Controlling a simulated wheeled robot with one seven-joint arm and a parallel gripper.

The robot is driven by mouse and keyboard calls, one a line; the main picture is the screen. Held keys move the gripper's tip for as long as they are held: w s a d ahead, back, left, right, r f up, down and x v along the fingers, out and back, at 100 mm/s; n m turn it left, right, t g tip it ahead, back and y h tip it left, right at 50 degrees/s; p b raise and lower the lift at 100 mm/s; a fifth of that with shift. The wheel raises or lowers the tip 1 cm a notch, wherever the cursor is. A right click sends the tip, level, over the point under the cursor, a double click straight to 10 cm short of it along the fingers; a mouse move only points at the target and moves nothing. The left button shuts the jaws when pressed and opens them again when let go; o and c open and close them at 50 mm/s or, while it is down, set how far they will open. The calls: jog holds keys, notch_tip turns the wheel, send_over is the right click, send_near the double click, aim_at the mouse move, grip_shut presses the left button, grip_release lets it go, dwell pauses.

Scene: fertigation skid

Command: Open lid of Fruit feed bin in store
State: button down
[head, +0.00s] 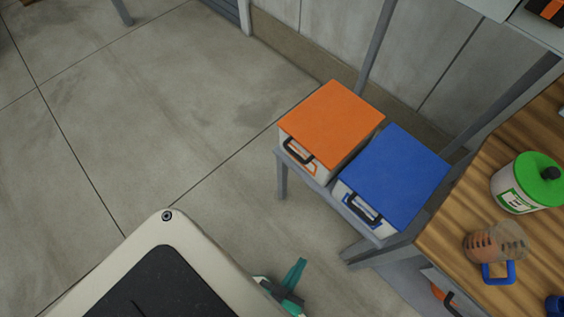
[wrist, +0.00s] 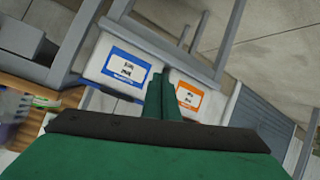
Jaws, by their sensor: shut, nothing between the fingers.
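Two pale bins stand side by side on a low grey stand. One has an orange lid (head: 332,122) and an orange-bordered label (wrist: 188,97). The other has a blue lid (head: 394,178) and a blue-bordered label (wrist: 128,69). Both lids lie flat and shut, and each bin has a dark handle on its front. The label words are too small to read, so I cannot tell which is the Fruit feed bin. My green gripper (head: 299,264) is low in front of the stand, apart from both bins. In the wrist view its fingers (wrist: 162,80) are together and empty, pointing toward the bins.
A wooden-topped table (head: 455,225) stands at the right, with a green-lidded tub (head: 514,195) and a clear measuring jug (head: 487,243) on it. Another bin with a dark handle (head: 452,303) shows partly below it. A wall runs behind the stand. The floor at left is clear.

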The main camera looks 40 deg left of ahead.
jog(key=w+f+n+g+h, duration=0.25)
jog(key=f+n, duration=0.55)
jog(key=f, duration=0.6)
jog(key=w+f+n+g+h, duration=0.1)
jog(key=f+n+h, duration=0.2)
jog(key=f+n, duration=0.85)
jog(key=w+a+r+n+t+h, duration=0.2)
jog(key=w+a+r+n+t, duration=0.25)
jog(key=w+a+t, duration=0.4)
jog(key=w+a+r+n+t+y, duration=0.2)
jog(key=a+r+n+t+y, duration=0.35)
jog(key=a+r, duration=0.9)
jog(key=w+a+r+t+h, duration=0.1)
jog(key=w+r+t, duration=0.1)
jog(key=w+r, duration=0.6)
jog(key=shift+w+r+n+h, duration=0.2)
jog(key=shift+w+n+h, duration=0.15)
jog(key=shift+n, duration=0.1)
